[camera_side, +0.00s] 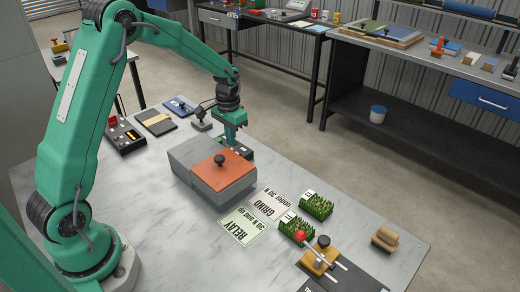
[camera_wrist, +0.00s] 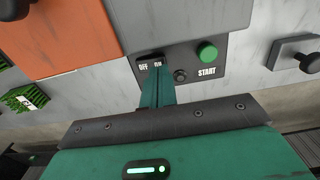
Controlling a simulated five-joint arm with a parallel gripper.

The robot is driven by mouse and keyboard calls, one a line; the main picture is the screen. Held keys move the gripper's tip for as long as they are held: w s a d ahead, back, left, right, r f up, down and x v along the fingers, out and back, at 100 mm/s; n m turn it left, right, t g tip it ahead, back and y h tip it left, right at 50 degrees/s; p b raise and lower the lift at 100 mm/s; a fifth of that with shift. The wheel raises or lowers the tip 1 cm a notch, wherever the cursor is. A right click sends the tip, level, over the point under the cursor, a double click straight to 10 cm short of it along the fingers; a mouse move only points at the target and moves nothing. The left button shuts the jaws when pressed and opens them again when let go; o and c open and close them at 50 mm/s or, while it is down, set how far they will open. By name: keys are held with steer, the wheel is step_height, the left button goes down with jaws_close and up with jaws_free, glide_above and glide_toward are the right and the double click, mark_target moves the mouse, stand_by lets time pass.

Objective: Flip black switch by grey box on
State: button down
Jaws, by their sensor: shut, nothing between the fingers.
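The grey box (camera_side: 190,160) with an orange lid and dark knob stands mid-table in the side view; its orange lid (camera_wrist: 60,32) is at upper left in the wrist view. Behind it is a dark switch panel (camera_wrist: 218,66) with a green START button (camera_wrist: 207,53). A small black switch (camera_wrist: 149,56) with OFF and a partly covered second label sits at the panel's left. My gripper (camera_wrist: 158,68) is shut and empty, its tips at the switch's right part. In the side view my gripper (camera_side: 234,140) points down over the panel. Contact and the switch's exact position are unclear.
A black control box with a red button (camera_side: 122,135) and flat trays stand at the table's back left. Two cards (camera_side: 243,226), turf pieces (camera_side: 316,206) and a red-knobbed lever fixture (camera_side: 318,262) lie in front. A black knob on a base (camera_wrist: 305,58) is right of the panel.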

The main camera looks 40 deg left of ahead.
steer(key=shift+f, duration=0.95)
stand_by(1.0)
steer(key=shift+r, duration=3.55)
steer(key=s+d+r+t, duration=0.3)
steer(key=s+d+r, duration=0.3)
steer(key=s+r, duration=0.5)
steer(key=s+d+r+t, duration=0.1)
steer(key=s+d, duration=0.1)
steer(key=s, duration=0.5)
steer(key=s+d+r+t, duration=0.1)
steer(key=s, duration=0.5)
steer(key=shift+s+d+r+t, duration=0.3)
steer(key=shift+s+d+r, duration=0.05)
steer(key=shift+s+r, duration=0.05)
